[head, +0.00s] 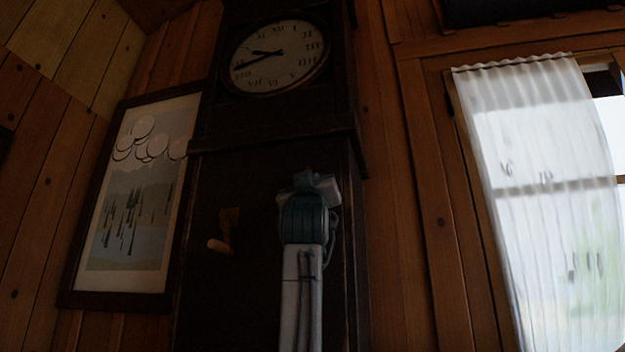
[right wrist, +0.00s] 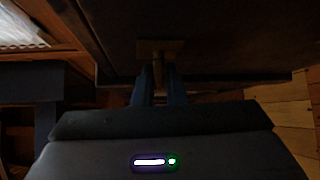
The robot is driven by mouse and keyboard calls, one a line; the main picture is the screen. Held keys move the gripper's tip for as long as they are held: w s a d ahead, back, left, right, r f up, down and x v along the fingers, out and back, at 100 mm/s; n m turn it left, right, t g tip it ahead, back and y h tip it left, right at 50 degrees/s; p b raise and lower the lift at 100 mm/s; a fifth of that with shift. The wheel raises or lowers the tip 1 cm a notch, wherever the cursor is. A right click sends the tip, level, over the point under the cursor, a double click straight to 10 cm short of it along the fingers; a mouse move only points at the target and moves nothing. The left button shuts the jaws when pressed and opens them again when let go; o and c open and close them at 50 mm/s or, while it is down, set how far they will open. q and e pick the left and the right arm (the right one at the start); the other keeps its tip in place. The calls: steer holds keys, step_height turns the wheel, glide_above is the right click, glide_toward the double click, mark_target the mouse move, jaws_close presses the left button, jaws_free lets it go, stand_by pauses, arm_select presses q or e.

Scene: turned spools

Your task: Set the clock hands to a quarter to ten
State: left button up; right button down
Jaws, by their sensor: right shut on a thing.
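The clock dial (head: 277,55) is white with dark Roman numerals, seen from below and tilted. Its long hand (head: 254,62) points left and slightly down, near the IX or just short of it. The short hand (head: 266,52) points left, between IX and X. My right gripper (right wrist: 159,82) is shut on a brass-coloured knob (right wrist: 158,71), which has a square plate (right wrist: 160,47) behind it on dark wood. In the head view my raised arm hides this knob and the fingertips. A second, tan handle (head: 219,246) shows free on the case front. My left gripper is not in view.
The dark clock case (head: 265,165) stands against a plank wall. A framed landscape picture (head: 140,195) hangs to its left. A window with a white curtain (head: 540,180) is on the right. The space around the tan handle looks free.

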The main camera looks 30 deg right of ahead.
steer(key=shift+w+m+g+h, duration=0.15)
steer(key=shift+m+g+h, duration=0.55)
steer(key=shift+m+h, duration=0.35)
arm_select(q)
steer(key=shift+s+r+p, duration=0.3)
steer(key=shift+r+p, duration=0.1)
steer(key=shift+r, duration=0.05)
arm_select(e)
steer(key=shift+a+m+g+h, duration=0.1)
steer(key=shift+m+g+h, duration=0.4)
steer(key=shift+m, duration=0.25)
steer(key=shift+m, duration=0.3)
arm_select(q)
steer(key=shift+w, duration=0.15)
arm_select(e)
steer(key=c, duration=1.5)
jaws_free()
steer(key=shift+c, duration=0.2)
arm_select(q)
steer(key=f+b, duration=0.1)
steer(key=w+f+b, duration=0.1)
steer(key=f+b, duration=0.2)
steer(key=b, duration=0.1)
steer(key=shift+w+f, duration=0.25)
arm_select(e)
steer(key=v, duration=1)
steer(key=shift+a+f, duration=0.2)
steer(key=shift+f, duration=0.15)
